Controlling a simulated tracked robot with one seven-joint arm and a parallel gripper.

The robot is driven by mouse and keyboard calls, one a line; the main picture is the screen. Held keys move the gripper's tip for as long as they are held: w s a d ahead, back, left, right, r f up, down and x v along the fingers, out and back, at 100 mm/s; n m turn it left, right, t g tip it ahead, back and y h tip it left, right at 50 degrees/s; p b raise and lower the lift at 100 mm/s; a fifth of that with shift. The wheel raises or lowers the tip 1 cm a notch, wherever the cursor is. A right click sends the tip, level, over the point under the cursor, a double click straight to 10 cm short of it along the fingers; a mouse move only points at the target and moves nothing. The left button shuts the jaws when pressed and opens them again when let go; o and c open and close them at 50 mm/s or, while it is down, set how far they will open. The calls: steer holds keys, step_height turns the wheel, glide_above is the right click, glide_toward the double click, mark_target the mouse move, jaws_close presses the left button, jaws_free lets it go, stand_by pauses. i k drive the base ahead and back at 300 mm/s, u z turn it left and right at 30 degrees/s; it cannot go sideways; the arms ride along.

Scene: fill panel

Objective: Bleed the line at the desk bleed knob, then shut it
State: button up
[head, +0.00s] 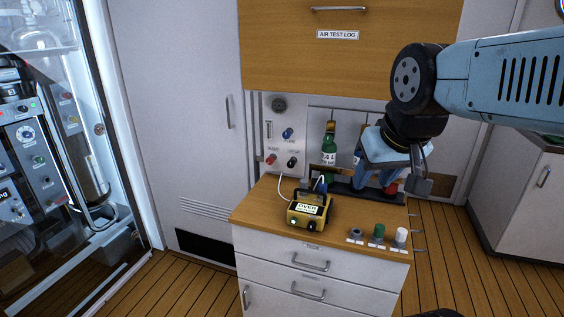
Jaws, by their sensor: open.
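A small pale panel (268,130) on the wall behind the desk carries a blue knob (287,134), a red knob (270,160) and a black knob (292,162). Their labels are too small to read surely, so I cannot tell which is the bleed knob. A round dark gauge (279,105) sits at the panel's top; its reading is unclear. My gripper (398,187) is open, above the right rear of the desk, to the right of the panel and apart from its knobs. A red object (391,188) shows by its fingers; I cannot tell whether they touch.
A yellow meter (308,211) with a lit display stands on the wooden desk top (335,232), a pale hose beside it. A green bottle (328,150) stands in a rear rack. Several small pieces line the front right edge. A wooden cabinet (350,65) overhangs the desk.

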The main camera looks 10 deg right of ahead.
mark_target(270, 160)
steer(key=z, duration=1.55)
steer(key=k, duration=0.65)
steer(key=u, duration=0.8)
steer(key=i, duration=1)
steer(key=u, duration=0.1)
